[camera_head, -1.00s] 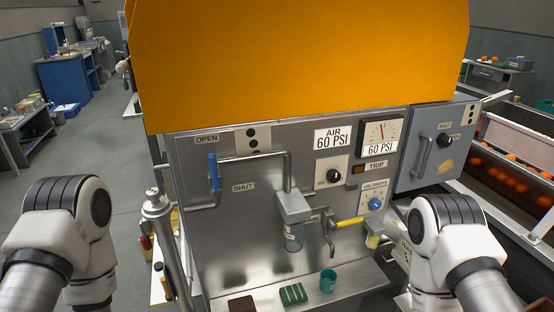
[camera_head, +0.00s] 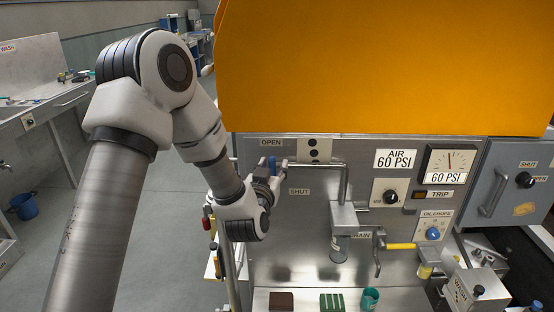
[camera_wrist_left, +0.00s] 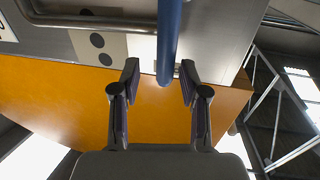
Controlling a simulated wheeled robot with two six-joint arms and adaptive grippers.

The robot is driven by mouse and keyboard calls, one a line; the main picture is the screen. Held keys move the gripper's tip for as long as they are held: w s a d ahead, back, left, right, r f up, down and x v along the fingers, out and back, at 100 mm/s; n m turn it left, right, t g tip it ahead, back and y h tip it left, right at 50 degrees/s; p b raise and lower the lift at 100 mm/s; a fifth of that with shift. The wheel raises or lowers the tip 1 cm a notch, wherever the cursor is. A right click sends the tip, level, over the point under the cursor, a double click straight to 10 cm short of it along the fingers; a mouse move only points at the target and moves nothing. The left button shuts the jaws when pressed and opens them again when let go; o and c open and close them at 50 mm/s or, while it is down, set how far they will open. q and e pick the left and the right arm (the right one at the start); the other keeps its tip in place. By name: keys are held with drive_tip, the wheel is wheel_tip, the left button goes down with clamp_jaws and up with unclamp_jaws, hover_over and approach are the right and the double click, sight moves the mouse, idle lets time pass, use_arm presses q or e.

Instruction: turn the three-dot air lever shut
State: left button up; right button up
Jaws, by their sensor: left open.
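The air lever has a blue handle (camera_head: 272,161), near the OPEN label at the upper left of the steel panel. Beside it is a pale dot plate (camera_head: 314,149); two dots show clearly, and a pipe crosses its lower part. My left gripper (camera_head: 271,177) is at the handle and partly hides it. In the left wrist view the blue handle (camera_wrist_left: 168,40) runs down between the two spread fingers of my left gripper (camera_wrist_left: 160,70), with gaps on both sides. The dot plate (camera_wrist_left: 97,48) shows there too. My right gripper is not in view.
The SHUT label (camera_head: 299,191) is below the pipe. A big orange hood (camera_head: 350,65) overhangs the panel. A steel spout box (camera_head: 347,217) and yellow-handled valve (camera_head: 401,246) stick out at right. A teal cup (camera_head: 370,299) stands on the lower shelf.

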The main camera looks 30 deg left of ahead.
use_arm(q)
drive_tip(key=shift+w+a, duration=0.3)
drive_tip(key=shift+w, duration=0.3)
drive_tip(key=shift+w+a+f, duration=0.1)
drive_tip(key=shift+w+a, duration=0.2)
drive_tip(key=shift+a, duration=0.15)
drive_tip(key=shift+d, duration=0.15)
drive_tip(key=shift+c, duration=0.6)
clamp_jaws()
drive_tip(key=shift+d, duration=0.1)
